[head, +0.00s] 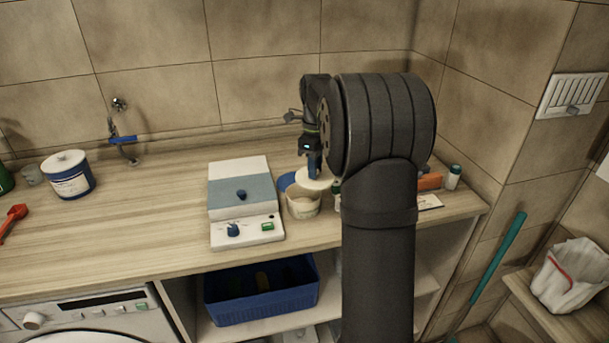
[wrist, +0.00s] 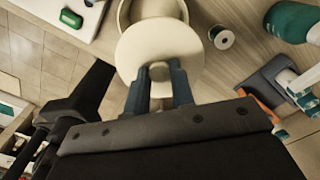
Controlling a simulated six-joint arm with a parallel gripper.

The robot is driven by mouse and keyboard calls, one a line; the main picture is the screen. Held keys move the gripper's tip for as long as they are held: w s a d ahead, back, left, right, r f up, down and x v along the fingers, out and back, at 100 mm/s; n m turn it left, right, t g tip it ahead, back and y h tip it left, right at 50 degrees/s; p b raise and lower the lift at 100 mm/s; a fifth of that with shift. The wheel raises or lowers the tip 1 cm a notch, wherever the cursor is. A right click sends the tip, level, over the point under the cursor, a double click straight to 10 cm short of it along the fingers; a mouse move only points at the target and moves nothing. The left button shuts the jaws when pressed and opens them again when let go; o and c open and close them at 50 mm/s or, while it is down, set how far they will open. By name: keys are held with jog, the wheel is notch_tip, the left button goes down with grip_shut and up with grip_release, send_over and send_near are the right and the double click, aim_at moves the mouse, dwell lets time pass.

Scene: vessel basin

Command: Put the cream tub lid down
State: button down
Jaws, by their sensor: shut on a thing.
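My gripper (head: 314,168) is shut on the cream tub lid (head: 314,182), a round, pale disc. In the wrist view my gripper (wrist: 160,82) has its two blue fingers closed on the knob of the lid (wrist: 158,42). The cream tub (head: 303,207) stands open on the counter just below and slightly left of the lid. It shows partly behind the lid in the wrist view (wrist: 124,14). The lid overlaps the tub in both views; I cannot tell whether they touch.
A white appliance (head: 243,232) with a blue knob stands just left of the tub. A blue disc (head: 287,181) lies behind the tub. A spool (wrist: 222,36) and a green bottle (wrist: 288,20) are close by.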

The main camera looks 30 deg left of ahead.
jog(key=w+d+r, duration=0.1)
jog(key=d+r, duration=0.4)
jog(key=d, duration=0.4)
jog(key=w+d+f+m, duration=0.1)
jog(key=w+d+f, duration=0.25)
jog(key=d, duration=0.45)
jog(key=w+d+f, duration=0.2)
jog(key=w+d, duration=0.2)
jog(key=d, duration=0.5)
jog(key=a+f, duration=0.2)
jog(key=a, duration=0.1)
jog(key=w+a+f, duration=0.1)
jog(key=a+f, duration=0.1)
jog(key=a, duration=0.2)
jog(key=w+a+f, duration=0.1)
jog(key=a+f, duration=0.2)
jog(key=a, duration=0.1)
jog(key=shift+w+a, duration=0.1)
jog(key=shift+f, duration=1.9)
jog(key=shift+f, duration=0.1)
jog(key=c, duration=1.2)
grip_release()
jog(key=shift+c, duration=0.2)
notch_tip(320, 180, up, 12)
